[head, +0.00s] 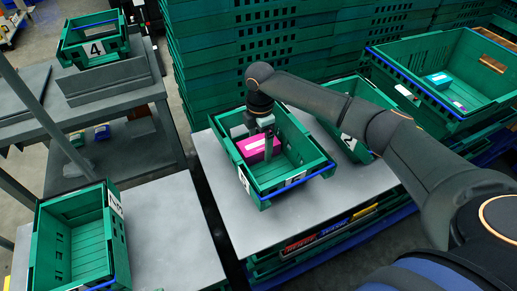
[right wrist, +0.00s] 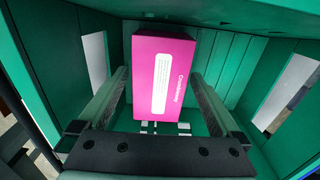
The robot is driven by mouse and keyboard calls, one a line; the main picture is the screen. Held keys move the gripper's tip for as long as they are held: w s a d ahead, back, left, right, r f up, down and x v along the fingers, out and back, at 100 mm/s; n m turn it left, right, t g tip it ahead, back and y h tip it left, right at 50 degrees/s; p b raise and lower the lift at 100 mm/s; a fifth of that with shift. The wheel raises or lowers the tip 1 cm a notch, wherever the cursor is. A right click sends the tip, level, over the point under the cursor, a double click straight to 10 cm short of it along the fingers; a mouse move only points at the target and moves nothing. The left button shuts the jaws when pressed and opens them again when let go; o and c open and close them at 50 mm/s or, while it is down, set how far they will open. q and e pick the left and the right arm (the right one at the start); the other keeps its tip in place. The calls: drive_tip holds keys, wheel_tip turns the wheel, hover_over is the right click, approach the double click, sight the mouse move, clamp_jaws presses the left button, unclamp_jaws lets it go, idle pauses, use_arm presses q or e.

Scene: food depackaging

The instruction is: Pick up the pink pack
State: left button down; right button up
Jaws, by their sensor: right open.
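The pink pack (head: 253,153) is a box with a white label, inside the green crate (head: 309,153) on the grey table in the middle of the head view. My right gripper (head: 267,137) reaches down into this crate over the pack and hides part of it. In the right wrist view the pink pack (right wrist: 176,50) lies between and beyond the two spread fingers of my right gripper (right wrist: 160,77). The fingers are open, with one on each side of the pack. I cannot tell whether they touch it. My left gripper is out of view.
The crate walls stand close around my right gripper. A second green crate (head: 351,144) sits right beside it, partly behind my arm. Another crate (head: 74,232) stands at left, and a large crate (head: 455,57) with several items at right. Stacked crates (head: 215,66) rise behind.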

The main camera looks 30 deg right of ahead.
drive_tip(key=shift+f, duration=0.1)
drive_tip(key=shift+c, duration=0.2)
drive_tip(key=c, duration=1.4)
